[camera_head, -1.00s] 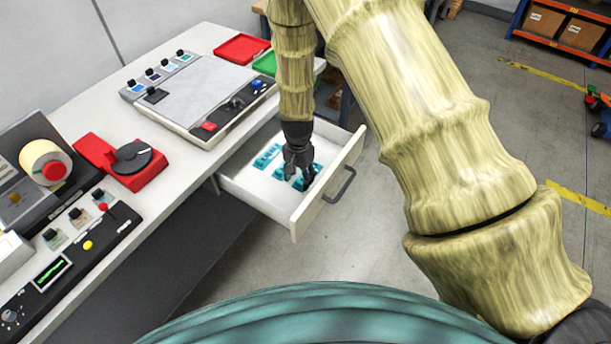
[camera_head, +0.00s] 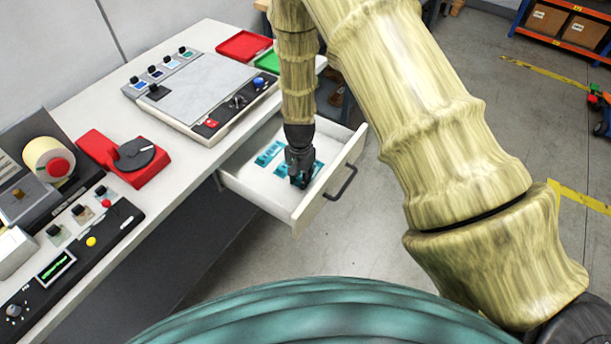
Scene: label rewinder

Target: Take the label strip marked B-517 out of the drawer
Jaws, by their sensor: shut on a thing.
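The open drawer (camera_head: 255,190) sticks out from under the bench, its handle (camera_head: 341,183) on the right-hand front. Several teal label strips lie flat inside. One strip (camera_head: 269,154) lies to the left of my gripper, clear of it. My gripper (camera_head: 298,183) points down inside the drawer, with its fingers closed together at another teal strip (camera_head: 283,171). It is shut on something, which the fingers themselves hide. The strip's marking is too small to read, so I cannot tell which one is B-517.
The white bench (camera_head: 190,150) carries a grey-topped panel (camera_head: 195,88), a red tray (camera_head: 243,46), a green tray (camera_head: 268,62), a red dispenser (camera_head: 125,158) and a label roll (camera_head: 47,160). The drawer's walls stand close around my gripper.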

